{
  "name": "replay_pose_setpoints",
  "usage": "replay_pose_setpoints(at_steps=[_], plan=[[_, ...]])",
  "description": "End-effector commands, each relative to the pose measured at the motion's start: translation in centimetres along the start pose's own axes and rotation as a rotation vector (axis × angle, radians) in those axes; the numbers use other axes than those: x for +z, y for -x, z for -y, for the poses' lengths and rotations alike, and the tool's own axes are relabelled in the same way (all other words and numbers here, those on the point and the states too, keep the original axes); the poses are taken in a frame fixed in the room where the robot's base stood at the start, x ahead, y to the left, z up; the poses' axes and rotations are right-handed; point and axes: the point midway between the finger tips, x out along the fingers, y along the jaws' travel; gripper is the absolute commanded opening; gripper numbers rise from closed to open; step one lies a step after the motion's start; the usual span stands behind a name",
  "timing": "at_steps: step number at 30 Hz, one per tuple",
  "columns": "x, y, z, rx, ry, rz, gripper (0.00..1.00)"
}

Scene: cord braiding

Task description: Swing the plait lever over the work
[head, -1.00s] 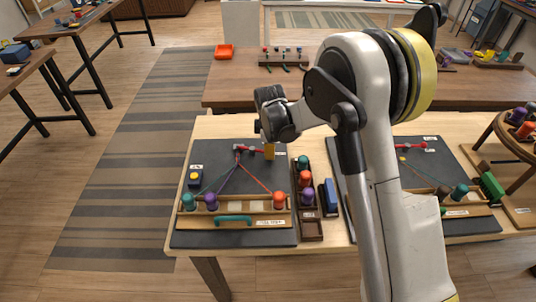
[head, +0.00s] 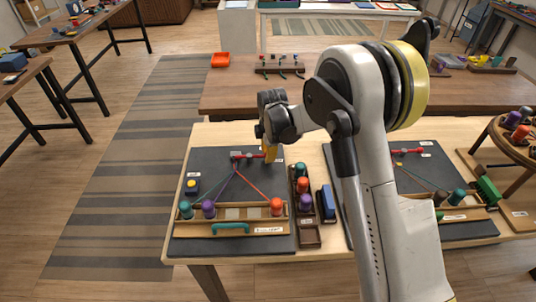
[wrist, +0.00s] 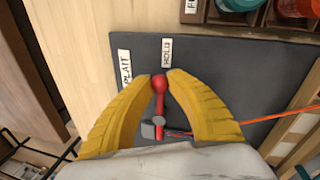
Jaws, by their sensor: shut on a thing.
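The plait lever is a short red bar with a round red knob (wrist: 159,84) on a grey pivot (wrist: 158,128). In the head view, the red lever (head: 247,156) lies at the top of the left dark board (head: 210,160). My gripper (wrist: 160,78), with yellow fingers, is shut on the lever's knob, one finger on each side. In the head view my gripper (head: 270,155) is at the lever's right end, where the fingers partly hide it. In the wrist view, the label PLAIT (wrist: 125,68) is left of the label HOLD (wrist: 166,52).
Teal (head: 185,209), purple (head: 208,208) and orange-red (head: 276,206) spools with cords stand at the wooden rail with a teal handle (head: 231,228). A spool rack (head: 309,236) and blue block (head: 326,203) are right of the board. A second board (head: 455,225) lies farther right.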

Motion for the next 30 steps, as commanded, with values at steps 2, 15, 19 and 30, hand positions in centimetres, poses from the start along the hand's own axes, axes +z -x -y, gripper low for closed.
replay_pose_setpoints(at_steps=[2, 15, 19, 30], plan=[[-0.1, 0.0, -0.1, 0.002, 0.000, -0.001, 0.00], [0.0, 0.3, 0.0, 0.001, -0.001, 0.000, 0.43], [0.0, 1.9, 0.0, 0.001, -0.001, 0.000, 0.43], [-0.1, 9.7, 0.0, 0.001, -0.001, -0.001, 0.43]])
